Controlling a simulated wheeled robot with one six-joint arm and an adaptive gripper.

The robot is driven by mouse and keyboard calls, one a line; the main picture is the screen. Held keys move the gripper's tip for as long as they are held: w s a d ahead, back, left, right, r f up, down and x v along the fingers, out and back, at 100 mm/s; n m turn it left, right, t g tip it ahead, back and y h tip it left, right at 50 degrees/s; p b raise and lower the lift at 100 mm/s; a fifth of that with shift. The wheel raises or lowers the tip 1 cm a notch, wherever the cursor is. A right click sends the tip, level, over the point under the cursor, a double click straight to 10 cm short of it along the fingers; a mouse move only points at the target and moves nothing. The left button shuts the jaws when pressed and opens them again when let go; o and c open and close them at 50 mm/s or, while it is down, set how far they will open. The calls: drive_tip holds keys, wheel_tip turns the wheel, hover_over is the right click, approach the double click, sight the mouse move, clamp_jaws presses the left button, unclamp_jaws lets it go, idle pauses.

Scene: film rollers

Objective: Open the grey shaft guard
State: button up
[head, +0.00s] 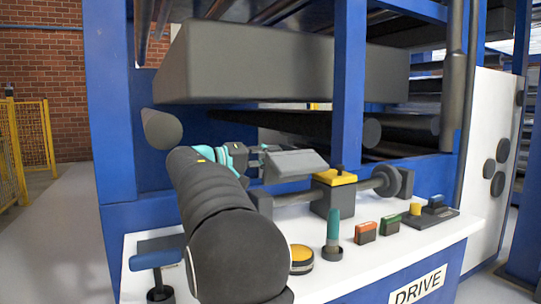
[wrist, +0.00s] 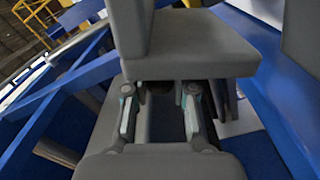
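The grey shaft guard (head: 297,163) appears to be the tilted, angular cover above the left part of the roller shaft in the head view. In the wrist view, a grey plate with an upright face, likely the guard (wrist: 200,50), fills the space just beyond my fingertips. My gripper (head: 262,158) is at the guard's left end. Its two fingers (wrist: 161,98) stand apart with a dark gap between them. The fingertips are very close to the guard's near edge; I cannot tell if they touch it. My arm hides part of the bench.
A large grey beam (head: 290,68) hangs above. A yellow-topped block (head: 335,178) sits on the shaft. The white bench (head: 400,240) carries a teal-handled tool (head: 333,232), a yellow round button (head: 301,258), and orange (head: 365,232) and green (head: 390,223) blocks.

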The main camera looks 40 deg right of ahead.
drive_tip(key=o, duration=0.3)
drive_tip(key=shift+o, duration=0.2)
drive_tip(key=v, duration=1.2)
